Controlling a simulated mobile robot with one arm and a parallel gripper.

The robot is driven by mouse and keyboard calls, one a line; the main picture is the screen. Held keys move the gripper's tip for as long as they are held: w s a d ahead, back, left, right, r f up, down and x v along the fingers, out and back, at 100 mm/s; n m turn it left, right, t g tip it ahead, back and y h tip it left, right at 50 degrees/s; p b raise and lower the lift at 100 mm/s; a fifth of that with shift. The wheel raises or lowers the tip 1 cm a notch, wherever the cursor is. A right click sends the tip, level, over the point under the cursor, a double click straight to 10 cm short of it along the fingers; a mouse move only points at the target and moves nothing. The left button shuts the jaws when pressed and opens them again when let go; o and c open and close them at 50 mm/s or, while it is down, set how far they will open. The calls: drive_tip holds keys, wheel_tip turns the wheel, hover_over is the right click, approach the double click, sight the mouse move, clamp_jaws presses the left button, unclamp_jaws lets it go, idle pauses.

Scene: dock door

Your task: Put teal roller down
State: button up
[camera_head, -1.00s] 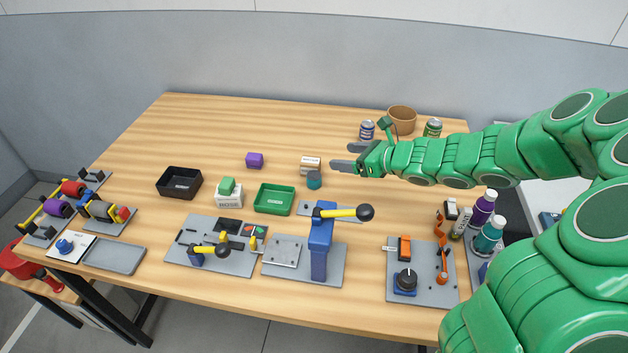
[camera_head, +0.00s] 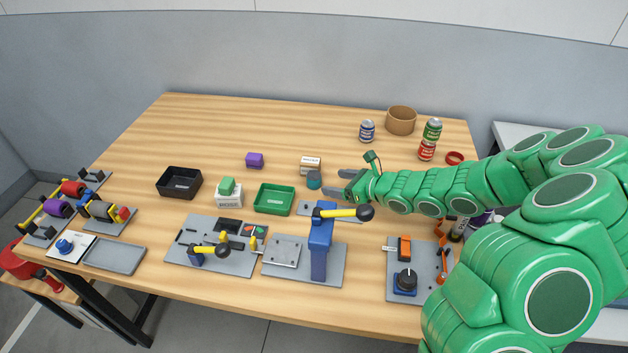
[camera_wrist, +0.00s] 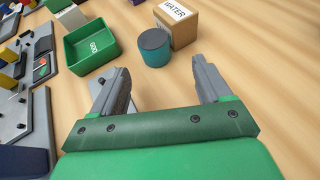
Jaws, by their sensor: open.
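The teal roller (camera_head: 314,180) stands upright on the wooden table, beside a small box labelled WATER. In the wrist view the teal roller (camera_wrist: 155,48) shows its dark round top and lies ahead of the fingertips, close to the box (camera_wrist: 172,22). My gripper (camera_head: 333,182) is open and empty, just to the right of the roller in the head view. In the wrist view its two fingers (camera_wrist: 158,75) are spread wide, with bare table between them. The roller is apart from both fingers.
A green tray (camera_head: 274,199) lies left of the roller, with a black tray (camera_head: 179,183) farther left. A blue press with a yellow lever (camera_head: 321,240) stands in front. The table's back left is clear.

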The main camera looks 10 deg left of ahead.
sight(320, 178)
drive_tip(key=shift+w+a+f, duration=0.1)
drive_tip(key=shift+w+a, duration=0.1)
drive_tip(key=shift+a, duration=0.45)
drive_tip(key=shift+w+a+f, duration=0.1)
drive_tip(key=shift+w+a, duration=0.05)
drive_tip(key=shift+a, duration=0.55)
drive_tip(key=shift+w+a+f, duration=0.1)
drive_tip(key=shift+w+a, duration=0.1)
drive_tip(key=shift+a, duration=0.45)
drive_tip(key=shift+w+a+f, duration=0.3)
drive_tip(key=shift+a, duration=0.25)
drive_tip(key=c, duration=1.3)
drive_tip(key=shift+r, duration=0.15)
